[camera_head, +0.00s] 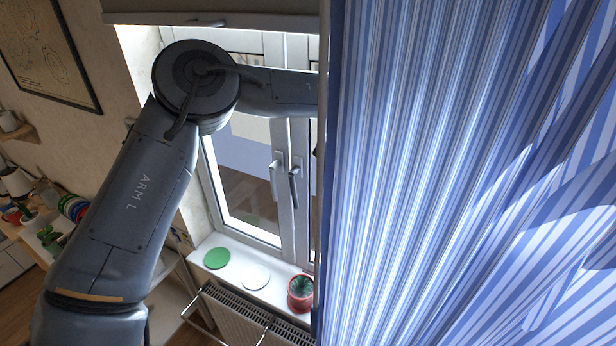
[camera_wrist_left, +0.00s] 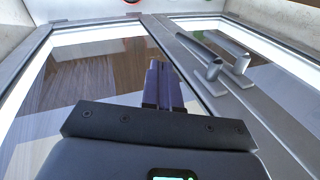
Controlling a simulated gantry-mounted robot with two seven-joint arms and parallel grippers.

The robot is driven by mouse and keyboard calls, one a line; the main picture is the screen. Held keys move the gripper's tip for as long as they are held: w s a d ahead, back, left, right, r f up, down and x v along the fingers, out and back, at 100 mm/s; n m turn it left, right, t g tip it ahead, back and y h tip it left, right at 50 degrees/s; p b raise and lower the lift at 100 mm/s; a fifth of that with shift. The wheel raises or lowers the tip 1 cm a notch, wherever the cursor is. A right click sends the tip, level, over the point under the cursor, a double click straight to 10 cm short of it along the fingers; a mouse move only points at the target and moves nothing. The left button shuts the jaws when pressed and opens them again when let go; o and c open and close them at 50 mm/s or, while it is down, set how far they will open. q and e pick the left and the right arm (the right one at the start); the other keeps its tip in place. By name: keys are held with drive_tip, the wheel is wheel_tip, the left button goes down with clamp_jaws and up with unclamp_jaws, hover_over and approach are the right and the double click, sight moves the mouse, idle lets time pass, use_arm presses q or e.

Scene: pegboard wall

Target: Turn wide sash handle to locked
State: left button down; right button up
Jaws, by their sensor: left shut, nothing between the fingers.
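The window has two lever handles side by side near the middle stiles. In the head view the pale handle (camera_head: 274,180) is on the left sash and the dark grey handle (camera_head: 295,190) is just right of it; both levers hang downward. Both also show in the left wrist view, the nearer handle (camera_wrist_left: 194,50) and the farther handle (camera_wrist_left: 224,42). I cannot tell which is the wide sash's. My left gripper (camera_wrist_left: 163,82) is shut and empty, left of the handles and apart from them in the wrist view. In the head view the curtain hides it. My right gripper is not in view.
A blue striped curtain (camera_head: 430,180) covers the right half of the head view. On the sill (camera_head: 225,242) are a green disc (camera_head: 217,258), a white disc (camera_head: 256,276) and a red plant pot (camera_head: 300,293). A radiator (camera_head: 235,315) stands below.

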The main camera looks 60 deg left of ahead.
use_arm(q)
drive_tip(key=w+b+x, duration=0.1)
drive_tip(key=b+x, duration=0.5)
drive_tip(key=b, duration=0.1)
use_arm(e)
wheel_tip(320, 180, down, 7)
use_arm(q)
drive_tip(key=p, duration=0.5)
hover_over(298, 206)
drive_tip(key=d, duration=0.2)
drive_tip(key=shift+w+f, duration=0.2)
drive_tip(key=shift+f, duration=0.8)
drive_tip(key=shift+w+f, duration=0.15)
drive_tip(key=shift+f, duration=0.85)
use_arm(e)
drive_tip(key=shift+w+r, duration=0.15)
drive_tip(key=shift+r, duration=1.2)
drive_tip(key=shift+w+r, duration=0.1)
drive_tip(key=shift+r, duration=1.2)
use_arm(q)
drive_tip(key=shift+a, duration=0.1)
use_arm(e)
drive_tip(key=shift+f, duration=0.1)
